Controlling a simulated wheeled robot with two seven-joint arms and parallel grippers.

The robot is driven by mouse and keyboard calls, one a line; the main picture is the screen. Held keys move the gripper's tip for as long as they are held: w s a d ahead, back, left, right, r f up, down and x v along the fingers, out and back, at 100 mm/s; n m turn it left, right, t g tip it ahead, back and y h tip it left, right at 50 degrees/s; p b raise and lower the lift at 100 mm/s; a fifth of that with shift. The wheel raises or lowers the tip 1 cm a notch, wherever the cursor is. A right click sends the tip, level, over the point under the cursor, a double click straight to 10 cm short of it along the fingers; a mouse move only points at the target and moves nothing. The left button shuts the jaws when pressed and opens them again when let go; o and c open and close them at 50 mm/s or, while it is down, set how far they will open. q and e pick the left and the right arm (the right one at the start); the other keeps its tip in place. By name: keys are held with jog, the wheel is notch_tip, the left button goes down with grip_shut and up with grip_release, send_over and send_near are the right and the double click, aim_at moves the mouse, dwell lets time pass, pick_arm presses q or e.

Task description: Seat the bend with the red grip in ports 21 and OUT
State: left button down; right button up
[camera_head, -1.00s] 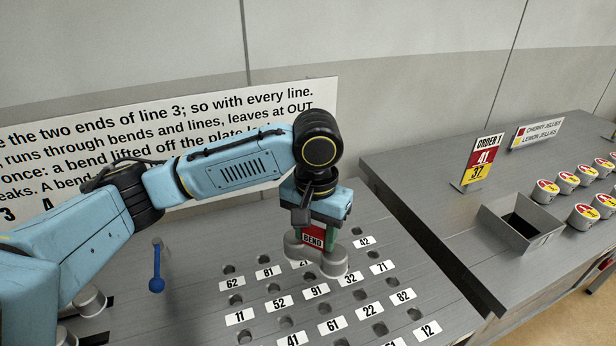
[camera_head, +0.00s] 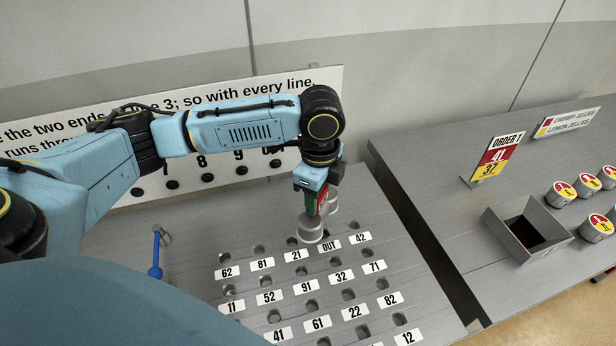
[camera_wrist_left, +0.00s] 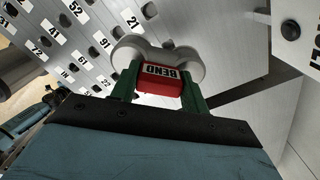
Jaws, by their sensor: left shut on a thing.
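My left gripper (camera_head: 320,204) is shut on the red grip (camera_wrist_left: 160,88) marked BEND, with a green finger on each side. In the left wrist view the bend's body (camera_wrist_left: 130,47) lies beyond the grip. My right gripper is not in view.
The plate (camera_head: 207,228) has several rows of labelled holes. A wall sign (camera_head: 330,82) with a row of black knobs stands behind. A blue-tipped lever (camera_head: 155,271) is at left. On the right bench are an open bin (camera_head: 500,240), an order card (camera_head: 493,160) and several jelly cups.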

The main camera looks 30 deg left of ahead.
pick_arm(q)
jog(key=m, duration=0.1)
jog(key=m+p, duration=0.1)
jog(key=a+m, duration=0.1)
jog(key=m, duration=0.1)
jog(key=shift+s+r+p, duration=0.2)
jog(key=shift+r+p, duration=0.15)
jog(key=shift+r, duration=0.05)
jog(key=m, duration=0.1)
jog(key=m+p, duration=0.1)
jog(key=m, duration=0.1)
jog(key=shift+a, duration=0.3)
jog(key=shift+s+a+m+p, duration=0.1)
jog(key=shift+m+p, duration=0.1)
jog(key=shift+m, duration=0.4)
jog(key=shift+s+a+m+p, duration=0.1)
jog(key=shift+m+p, duration=0.1)
jog(key=shift+m, duration=0.4)
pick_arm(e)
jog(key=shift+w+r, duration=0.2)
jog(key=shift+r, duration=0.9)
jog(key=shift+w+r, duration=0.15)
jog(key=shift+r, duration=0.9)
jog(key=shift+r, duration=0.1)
